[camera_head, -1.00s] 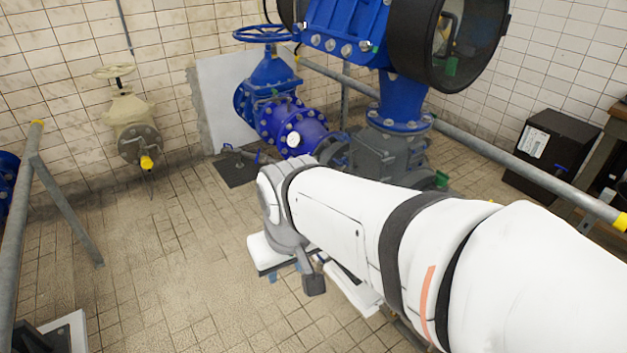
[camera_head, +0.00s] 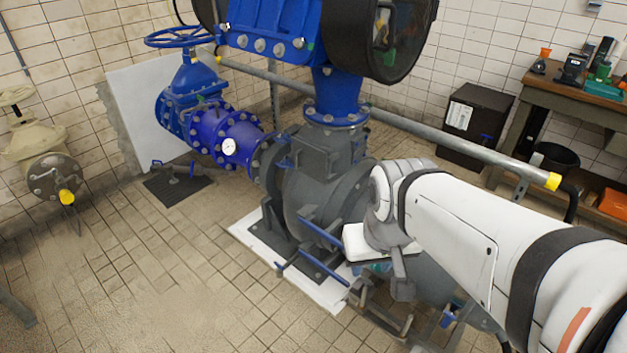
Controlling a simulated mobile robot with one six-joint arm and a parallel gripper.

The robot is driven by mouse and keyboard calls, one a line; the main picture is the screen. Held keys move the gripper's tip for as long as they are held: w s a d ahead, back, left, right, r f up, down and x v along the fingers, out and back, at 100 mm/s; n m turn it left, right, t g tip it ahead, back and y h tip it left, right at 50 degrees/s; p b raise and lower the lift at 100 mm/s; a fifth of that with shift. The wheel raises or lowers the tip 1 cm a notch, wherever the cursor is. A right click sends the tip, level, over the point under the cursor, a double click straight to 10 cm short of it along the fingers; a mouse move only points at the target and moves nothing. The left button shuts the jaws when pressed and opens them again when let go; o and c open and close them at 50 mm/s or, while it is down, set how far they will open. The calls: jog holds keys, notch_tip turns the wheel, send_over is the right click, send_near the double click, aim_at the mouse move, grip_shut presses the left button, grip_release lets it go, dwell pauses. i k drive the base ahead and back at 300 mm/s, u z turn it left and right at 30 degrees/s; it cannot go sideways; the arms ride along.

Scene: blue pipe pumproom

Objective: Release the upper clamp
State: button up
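Two blue-handled levers show on the dark grey pump (camera_head: 318,195): an upper lever (camera_head: 320,235) against its front side and a lower lever (camera_head: 318,270) near its base. I cannot tell whether either is the upper clamp. My arm comes in from the right, and its wrist is in front of the pump's right side. My gripper (camera_head: 402,286) is seen from behind at the wrist's lower end, right of both levers in the picture. Its fingers cannot be made out, so its opening and any contact are unclear.
A blue valve (camera_head: 190,100) and a grey handrail (camera_head: 420,128) stand behind the pump. A black box (camera_head: 472,125) and a wooden bench (camera_head: 560,98) with tools are at the back right. More clamp-like metal parts (camera_head: 385,310) lie below my wrist.

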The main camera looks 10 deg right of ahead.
aim_at(327, 234)
jog(key=z, duration=1.2)
jog(key=k, duration=0.85)
jog(key=u, duration=0.7)
jog(key=i, duration=1)
jog(key=u, duration=0.05)
